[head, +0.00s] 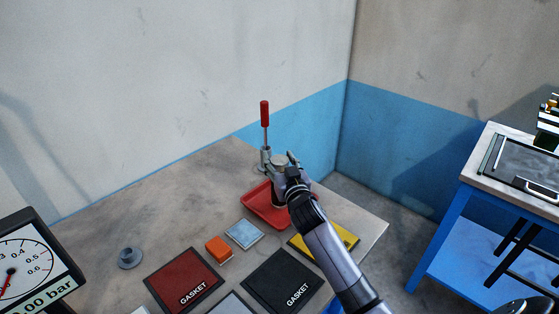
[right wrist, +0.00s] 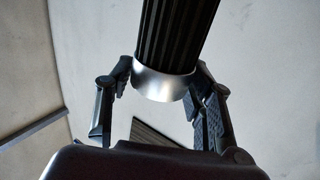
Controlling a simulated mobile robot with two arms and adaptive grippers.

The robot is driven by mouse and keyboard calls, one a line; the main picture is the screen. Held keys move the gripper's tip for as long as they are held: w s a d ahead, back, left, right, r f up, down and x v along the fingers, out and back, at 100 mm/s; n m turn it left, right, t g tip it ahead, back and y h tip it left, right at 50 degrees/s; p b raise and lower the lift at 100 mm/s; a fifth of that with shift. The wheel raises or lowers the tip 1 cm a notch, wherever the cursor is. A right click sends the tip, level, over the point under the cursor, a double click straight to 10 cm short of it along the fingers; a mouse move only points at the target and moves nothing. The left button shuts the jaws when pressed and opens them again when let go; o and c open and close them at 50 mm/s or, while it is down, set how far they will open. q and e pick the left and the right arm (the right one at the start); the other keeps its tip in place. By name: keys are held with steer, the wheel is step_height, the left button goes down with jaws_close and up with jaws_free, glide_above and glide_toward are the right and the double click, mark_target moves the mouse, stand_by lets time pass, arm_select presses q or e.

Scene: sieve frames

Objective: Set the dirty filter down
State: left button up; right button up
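The dirty filter is a dark pleated cylinder with a silver end cap, seen large in the right wrist view (right wrist: 176,32). In the head view its dark lower body (head: 277,199) shows below my right gripper, upright over the red tray (head: 258,212). I cannot tell whether its bottom touches the tray. My right gripper (head: 283,168) has its fingers on both sides of the filter's capped end; in the right wrist view they (right wrist: 163,84) close against the silver cap. The arm and gripper hide part of the filter and tray. My left gripper is not in view.
A red-handled lever (head: 265,125) stands behind the tray. An orange block (head: 219,249), a light blue pad (head: 244,234), a yellow plate (head: 345,240), a red gasket mat (head: 180,277) and a black gasket mat (head: 283,280) lie nearby. A grey flanged part (head: 130,257) and gauge (head: 28,265) are left.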

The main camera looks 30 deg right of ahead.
steer(key=shift+o, duration=1.2)
steer(key=shift+r, duration=0.25)
steer(key=s+a+b, duration=0.1)
steer(key=s+a, duration=0.1)
steer(key=s, duration=1)
steer(key=shift+b, duration=0.35)
steer(key=shift+a+f, duration=0.1)
steer(key=shift+f, duration=0.1)
